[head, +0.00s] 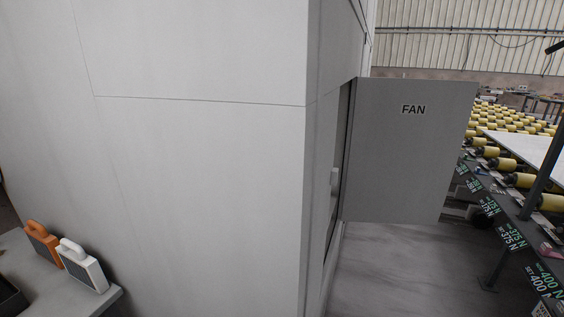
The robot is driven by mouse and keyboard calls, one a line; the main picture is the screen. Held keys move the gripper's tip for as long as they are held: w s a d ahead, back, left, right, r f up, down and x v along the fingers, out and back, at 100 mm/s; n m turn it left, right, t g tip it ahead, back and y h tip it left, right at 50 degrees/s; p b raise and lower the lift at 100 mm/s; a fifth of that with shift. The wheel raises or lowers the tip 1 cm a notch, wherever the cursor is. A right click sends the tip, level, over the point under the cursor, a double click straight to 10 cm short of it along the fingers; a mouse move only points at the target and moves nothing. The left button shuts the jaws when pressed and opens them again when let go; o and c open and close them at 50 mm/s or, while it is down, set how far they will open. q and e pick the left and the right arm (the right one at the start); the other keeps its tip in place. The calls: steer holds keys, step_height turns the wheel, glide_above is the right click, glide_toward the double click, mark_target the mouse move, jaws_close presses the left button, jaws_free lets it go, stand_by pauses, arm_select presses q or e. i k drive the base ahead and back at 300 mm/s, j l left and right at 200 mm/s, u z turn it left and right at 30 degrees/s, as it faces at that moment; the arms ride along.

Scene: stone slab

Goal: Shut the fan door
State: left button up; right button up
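The fan door (405,160) is a flat grey panel with the word FAN near its top. It stands open, swung out to the right from the side of a large pale cabinet (200,190). Its left edge is at the cabinet's dark opening (338,170), which is seen at a steep angle. A small light part (334,177) shows at the opening; I cannot tell what it is. The inside of the opening is mostly hidden. Neither of my grippers is in the head view.
A grey table (45,275) at the lower left bears an orange handled block (42,242) and a white handled block (82,265). A roller conveyor (510,180) with yellow rollers runs along the right. The grey floor (400,270) below the door is clear.

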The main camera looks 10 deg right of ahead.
mark_target(407, 136)
steer(key=i+l+u, duration=0.1)
steer(key=l+u, duration=0.35)
steer(key=l, duration=0.3)
steer(key=l+u, duration=0.45)
steer(key=l, duration=0.3)
steer(key=k+l+u, duration=0.15)
steer(key=l+u, duration=0.35)
steer(key=l, duration=0.25)
